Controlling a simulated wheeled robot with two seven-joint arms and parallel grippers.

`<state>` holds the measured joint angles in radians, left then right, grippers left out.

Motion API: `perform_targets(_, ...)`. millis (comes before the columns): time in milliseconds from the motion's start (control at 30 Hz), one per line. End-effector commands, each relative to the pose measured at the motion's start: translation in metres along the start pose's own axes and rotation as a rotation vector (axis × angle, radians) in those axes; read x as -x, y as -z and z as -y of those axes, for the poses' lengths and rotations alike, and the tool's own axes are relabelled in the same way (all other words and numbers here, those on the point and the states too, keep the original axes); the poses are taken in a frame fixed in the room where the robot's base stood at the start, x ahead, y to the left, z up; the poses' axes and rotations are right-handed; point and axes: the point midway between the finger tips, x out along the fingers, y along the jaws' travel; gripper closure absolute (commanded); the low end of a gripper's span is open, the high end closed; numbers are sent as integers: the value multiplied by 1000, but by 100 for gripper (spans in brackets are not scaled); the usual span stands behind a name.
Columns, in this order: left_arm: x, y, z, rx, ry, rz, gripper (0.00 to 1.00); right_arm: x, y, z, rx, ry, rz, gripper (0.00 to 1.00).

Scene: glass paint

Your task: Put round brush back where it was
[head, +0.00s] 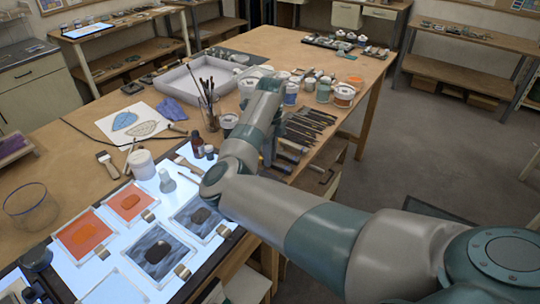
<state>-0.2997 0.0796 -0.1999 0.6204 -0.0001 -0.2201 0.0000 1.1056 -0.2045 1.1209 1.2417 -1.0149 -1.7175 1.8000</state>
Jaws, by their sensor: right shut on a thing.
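My right arm comes in from the lower right and reaches over the near edge of the bench. My right gripper (269,153) points down beside the row of brushes and tools (308,125) laid along the bench's right edge. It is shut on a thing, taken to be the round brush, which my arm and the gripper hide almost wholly. A jar of upright brushes (208,98) stands left of the wrist. I cannot tell whether the held brush touches the bench. My left gripper is not in view.
A lit panel (105,262) with orange and grey glass panes lies at the near left. A dark bottle (197,144), white pot (142,163) and glass bowl (30,208) stand near it. Paint jars (343,95) crowd beyond the wrist. A grey tray (172,83) sits farther back.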

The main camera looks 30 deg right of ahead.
Motion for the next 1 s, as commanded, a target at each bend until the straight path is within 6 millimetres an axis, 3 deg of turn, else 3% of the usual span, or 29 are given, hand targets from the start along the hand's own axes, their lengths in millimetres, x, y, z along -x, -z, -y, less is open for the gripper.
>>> perform_targets(333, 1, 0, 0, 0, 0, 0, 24, -3, 0, 0, 0, 0, 0, 100)
perform_targets(367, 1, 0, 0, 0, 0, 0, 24, -3, 0, 0, 0, 0, 0, 79)
perform_targets(433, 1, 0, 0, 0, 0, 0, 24, -3, 0, 0, 0, 0, 0, 62)
perform_targets(767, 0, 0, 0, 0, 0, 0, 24, -3, 0, 0, 0, 0, 0, 62)
perform_targets(1000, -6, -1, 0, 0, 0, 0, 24, 9, 0, 0, 0, 1, 1, 62)
